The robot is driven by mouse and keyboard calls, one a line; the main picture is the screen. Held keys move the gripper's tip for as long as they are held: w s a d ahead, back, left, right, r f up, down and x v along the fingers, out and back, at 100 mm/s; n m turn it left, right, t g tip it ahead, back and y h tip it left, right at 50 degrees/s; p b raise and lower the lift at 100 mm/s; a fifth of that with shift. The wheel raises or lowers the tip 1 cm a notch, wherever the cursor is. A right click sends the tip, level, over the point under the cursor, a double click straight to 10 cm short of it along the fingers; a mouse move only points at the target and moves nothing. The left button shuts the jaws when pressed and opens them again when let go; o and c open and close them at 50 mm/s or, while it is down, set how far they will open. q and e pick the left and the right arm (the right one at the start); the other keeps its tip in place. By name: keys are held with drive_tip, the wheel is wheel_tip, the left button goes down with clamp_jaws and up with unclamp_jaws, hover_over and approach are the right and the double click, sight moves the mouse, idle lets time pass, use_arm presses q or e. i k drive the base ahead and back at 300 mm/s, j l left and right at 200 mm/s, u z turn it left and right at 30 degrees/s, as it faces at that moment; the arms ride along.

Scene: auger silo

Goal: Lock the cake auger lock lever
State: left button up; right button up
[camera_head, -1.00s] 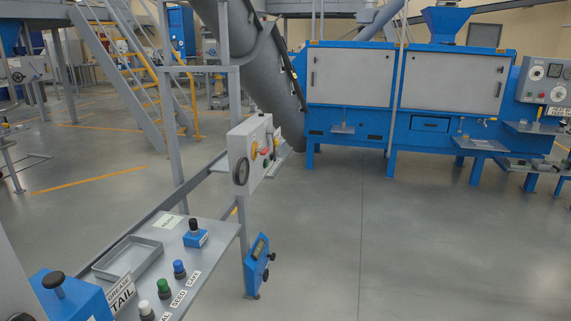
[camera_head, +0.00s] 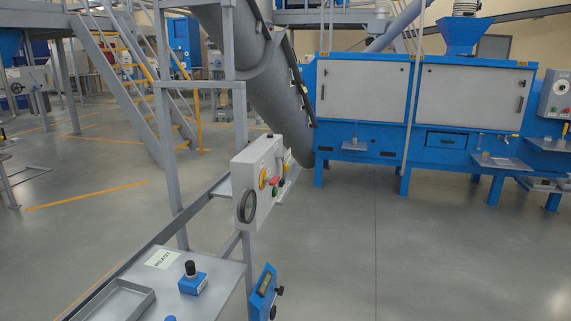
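I cannot single out the cake auger lock lever for certain. A large grey slanted tube (camera_head: 262,85), which looks like an auger, runs down toward the floor in the middle. Below left, a blue block (camera_head: 194,284) with a black knob on top sits on a grey shelf. A blue device (camera_head: 263,291) with a display and black knobs is on the post beside it. Neither of my grippers is in view.
A blue machine (camera_head: 363,136) with grey doors stands at the back right. Metal stairs (camera_head: 125,75) with yellow treads stand at the left. A grey tray (camera_head: 118,300) lies on the shelf. The floor (camera_head: 400,240) at centre right is open.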

sight(286, 167)
drive_tip(key=i+l+u, duration=0.1)
drive_tip(key=i+l, duration=1.15)
drive_tip(key=i+l+u, duration=0.15)
drive_tip(key=i+l, duration=1.15)
